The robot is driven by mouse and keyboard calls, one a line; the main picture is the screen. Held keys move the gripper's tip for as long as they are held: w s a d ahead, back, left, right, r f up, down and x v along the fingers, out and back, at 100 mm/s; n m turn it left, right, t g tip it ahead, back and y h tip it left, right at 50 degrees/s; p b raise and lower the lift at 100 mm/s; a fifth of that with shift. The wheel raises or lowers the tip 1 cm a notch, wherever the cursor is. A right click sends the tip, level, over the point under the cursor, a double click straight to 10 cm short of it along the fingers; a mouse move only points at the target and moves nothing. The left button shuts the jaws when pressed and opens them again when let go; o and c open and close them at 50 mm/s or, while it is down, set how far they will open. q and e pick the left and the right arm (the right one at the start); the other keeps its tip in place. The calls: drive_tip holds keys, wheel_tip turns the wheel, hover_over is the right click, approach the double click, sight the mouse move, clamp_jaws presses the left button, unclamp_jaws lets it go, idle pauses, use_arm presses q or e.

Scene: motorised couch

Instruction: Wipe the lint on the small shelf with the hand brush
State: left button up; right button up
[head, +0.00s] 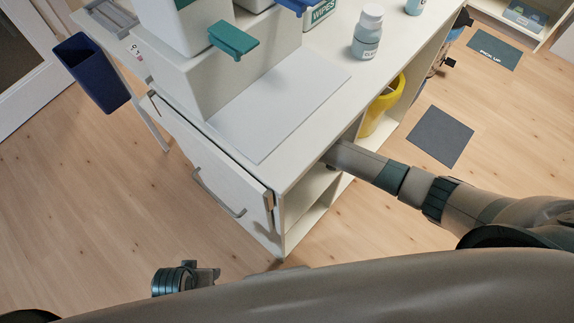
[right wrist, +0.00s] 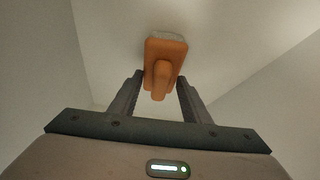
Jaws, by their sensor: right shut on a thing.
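An orange hand brush (right wrist: 164,62) with pale bristles at its far end shows in the right wrist view. Its handle sits between the two fingers of my right gripper (right wrist: 158,98), which is shut on it. In the head view my right forearm reaches into the open side of the white cabinet, and the gripper and brush are hidden inside. The small shelf (head: 308,192) shows partly there, below the worktop. I cannot make out any lint. My left gripper (head: 207,274) is at the bottom of the head view, away from the cabinet; its jaw opening is unclear.
A yellow bucket (head: 383,105) stands in the cabinet, beyond my right arm. A cabinet door (head: 205,165) with a handle faces left. Pale walls enclose the brush closely.

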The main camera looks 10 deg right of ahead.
drive_tip(key=shift+w+a+f, duration=0.1)
drive_tip(key=shift+w+a, duration=0.3)
drive_tip(key=shift+w, duration=0.1)
idle(0.3)
drive_tip(key=shift+s+d+p, duration=0.85)
drive_tip(key=shift+s+p, duration=0.2)
drive_tip(key=shift+p, duration=0.05)
drive_tip(key=shift+s+d, duration=0.25)
drive_tip(key=shift+s, duration=0.1)
